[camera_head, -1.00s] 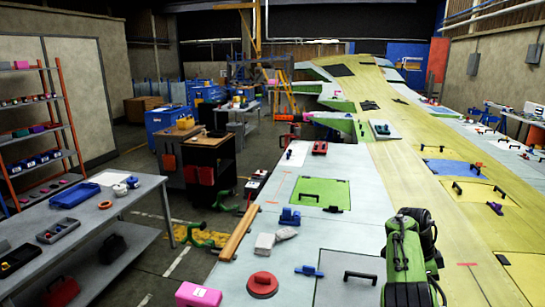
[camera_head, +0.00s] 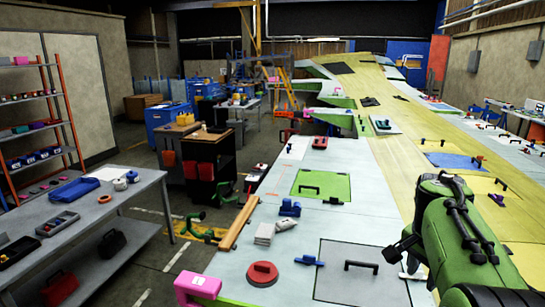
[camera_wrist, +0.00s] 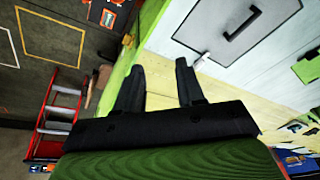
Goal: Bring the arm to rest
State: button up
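My green arm (camera_head: 455,235) stands over the right part of the wing in the head view. My gripper (camera_wrist: 158,80) shows in the wrist view with its two black fingers apart and nothing between them. In that view it hangs over the wing's edge, with a pale panel and black handle (camera_wrist: 232,30) beyond its tips. I cannot clearly make out the fingers in the head view.
A workbench (camera_head: 90,215) stands left across the aisle. A red ladder-like frame (camera_wrist: 57,120) stands below the wing edge.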

jog(key=s+a+f+n+t+b, duration=0.1)
jog(key=s+a+f+n, duration=0.1)
jog(key=s+a+n, duration=0.2)
jog(key=s+a+f+n+t+y+b, duration=0.1)
jog(key=s+a+f+n, duration=0.2)
jog(key=s+a, duration=0.3)
jog(key=s+a+f+n+t+y+b, duration=0.1)
jog(key=s+a+n, duration=0.4)
jog(key=s, duration=0.8)
notch_tip(320, 180, down, 2)
jog(key=shift+s+a+f+n+t+b, duration=0.25)
jog(key=shift+n+t+b, duration=0.05)
jog(key=shift+b, duration=0.25)
